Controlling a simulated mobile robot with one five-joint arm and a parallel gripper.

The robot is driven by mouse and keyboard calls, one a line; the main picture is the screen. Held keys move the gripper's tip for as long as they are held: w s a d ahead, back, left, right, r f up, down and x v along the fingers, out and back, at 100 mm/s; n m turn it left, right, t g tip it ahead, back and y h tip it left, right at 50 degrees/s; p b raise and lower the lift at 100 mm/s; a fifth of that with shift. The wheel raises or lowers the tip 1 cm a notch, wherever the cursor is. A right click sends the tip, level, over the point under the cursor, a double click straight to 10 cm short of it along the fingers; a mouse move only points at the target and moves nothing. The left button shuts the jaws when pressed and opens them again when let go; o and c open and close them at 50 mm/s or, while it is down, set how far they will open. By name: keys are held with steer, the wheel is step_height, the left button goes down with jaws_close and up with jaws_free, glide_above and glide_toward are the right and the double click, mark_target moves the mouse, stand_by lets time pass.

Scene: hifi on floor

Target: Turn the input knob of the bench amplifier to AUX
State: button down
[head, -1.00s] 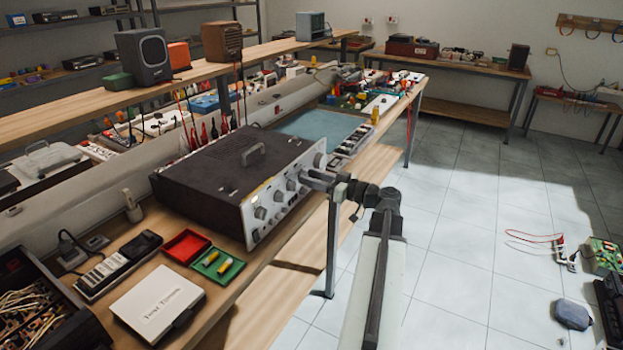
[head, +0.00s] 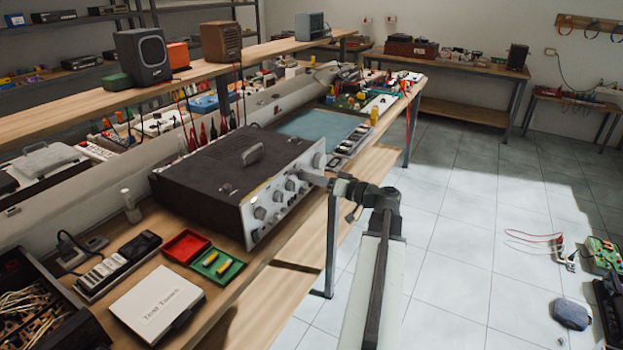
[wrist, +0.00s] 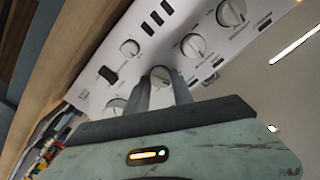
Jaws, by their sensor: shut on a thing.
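The bench amplifier (head: 215,180) is a dark box with a light front panel, standing on the wooden bench. Its panel (wrist: 95,88) fills much of the wrist view and carries several round knobs. My gripper (head: 303,176) reaches the panel from the right. In the wrist view its two fingers (wrist: 163,84) are shut on a round pale knob (wrist: 160,73), one finger on each side. The fingers hide part of this knob, and its pointer setting and labels are too small to read, so I cannot tell whether it points to AUX.
Other knobs (wrist: 193,45) and a black switch (wrist: 108,74) sit close around the held knob.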

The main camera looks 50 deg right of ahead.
steer(key=m, duration=1.1)
steer(key=shift+m, duration=1.9)
steer(key=c, duration=1.1)
jaws_free()
steer(key=shift+s, duration=0.1)
